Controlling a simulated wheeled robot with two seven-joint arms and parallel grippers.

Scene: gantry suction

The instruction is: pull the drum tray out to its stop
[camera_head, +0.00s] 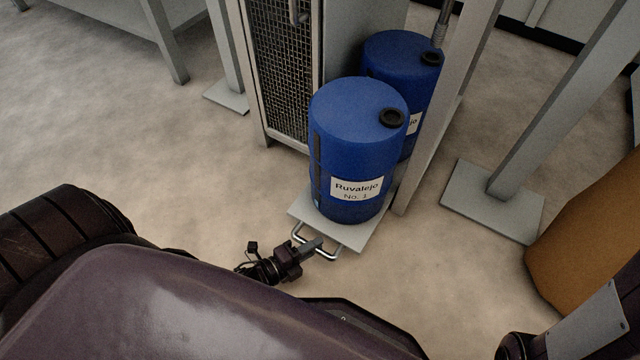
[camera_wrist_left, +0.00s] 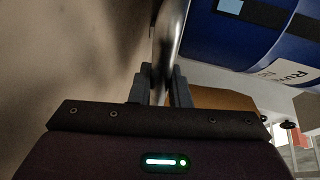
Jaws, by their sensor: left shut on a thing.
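The drum tray (camera_head: 366,236) is a flat grey plate low over the floor, its front part out in front of the mesh-door cabinet. A blue drum (camera_head: 355,150) labelled "Ruvalejo No. 1" stands upright on it. A second blue drum (camera_head: 397,52) stands behind, partly hidden by the first. The tray's bar handle (camera_head: 330,254) is at its front edge. My left gripper (camera_head: 314,247) is shut on this handle; the left wrist view shows the bar (camera_wrist_left: 170,40) between the two fingers (camera_wrist_left: 163,88). The rear of the tray is hidden. My right gripper is not in view.
The cabinet's mesh door (camera_head: 280,70) is left of the drums. A grey post (camera_head: 445,110) stands right of the drums, and another post with a floor plate (camera_head: 492,200) farther right. An orange-brown object (camera_head: 590,225) is at the right. The floor left of the tray is clear.

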